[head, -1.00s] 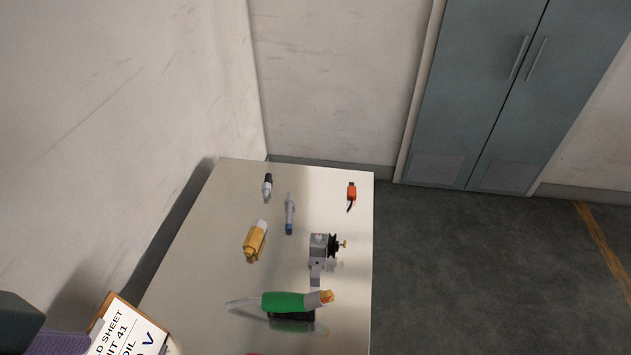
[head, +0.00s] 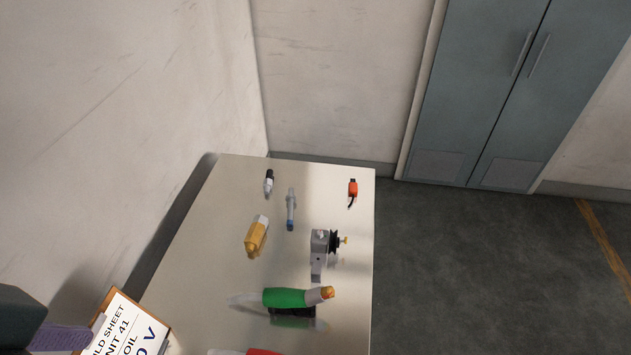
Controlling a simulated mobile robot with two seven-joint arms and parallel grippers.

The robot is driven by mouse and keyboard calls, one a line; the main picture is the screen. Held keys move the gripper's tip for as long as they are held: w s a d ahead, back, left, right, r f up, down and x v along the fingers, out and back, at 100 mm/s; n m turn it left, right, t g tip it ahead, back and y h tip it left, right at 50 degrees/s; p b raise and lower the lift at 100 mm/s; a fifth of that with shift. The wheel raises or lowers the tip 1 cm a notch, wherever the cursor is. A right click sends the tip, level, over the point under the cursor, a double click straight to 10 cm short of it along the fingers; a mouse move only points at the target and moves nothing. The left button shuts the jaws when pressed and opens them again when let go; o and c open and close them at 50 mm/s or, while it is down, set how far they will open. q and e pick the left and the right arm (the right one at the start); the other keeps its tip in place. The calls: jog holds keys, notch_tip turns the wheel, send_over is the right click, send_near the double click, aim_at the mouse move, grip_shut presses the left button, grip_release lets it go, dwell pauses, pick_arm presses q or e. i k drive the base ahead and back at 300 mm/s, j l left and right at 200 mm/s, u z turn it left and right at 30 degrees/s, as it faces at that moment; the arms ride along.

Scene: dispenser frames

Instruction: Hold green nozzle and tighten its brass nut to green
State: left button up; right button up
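The green nozzle (head: 287,298) lies across a dark holder (head: 295,312) near the front of the table, with a pale translucent part at its left end. Its right end carries an orange-brass piece (head: 327,292), which looks like the brass nut; any green mark on it is too small to make out. Neither gripper touches the nozzle. At the left edge a dark and purple shape (head: 60,338), perhaps part of my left arm, shows beside a clipboard; no fingertips show. My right gripper is out of view.
The table (head: 200,290) also holds a grey clamp-like device (head: 320,243), a yellow-orange tool (head: 257,236), two slim tools and a small orange item (head: 353,188). A clipboard (head: 125,325) stands at lower left. A red and white object (head: 245,352) is cut off below. A wall is left.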

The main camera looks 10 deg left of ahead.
aim_at(326, 293)
jog(key=i+z, duration=0.35)
jog(key=z, duration=0.35)
jog(key=i+j+z, duration=0.25)
jog(key=z, duration=0.5)
jog(key=i+j+z, duration=0.2)
jog(key=j+z, duration=0.25)
jog(key=z, duration=0.25)
jog(key=i+j+z, duration=0.1)
jog(key=j+z, duration=0.4)
jog(key=z, duration=0.25)
jog(key=j+z, duration=0.45)
jog(key=z, duration=0.25)
jog(key=k+j+z, duration=0.2)
jog(key=j+z, duration=0.25)
jog(key=z, duration=0.25)
jog(key=k+j+z, duration=0.25)
jog(key=z, duration=0.5)
jog(key=k+j+z, duration=0.25)
jog(key=z, duration=0.45)
jog(key=k, duration=0.1)
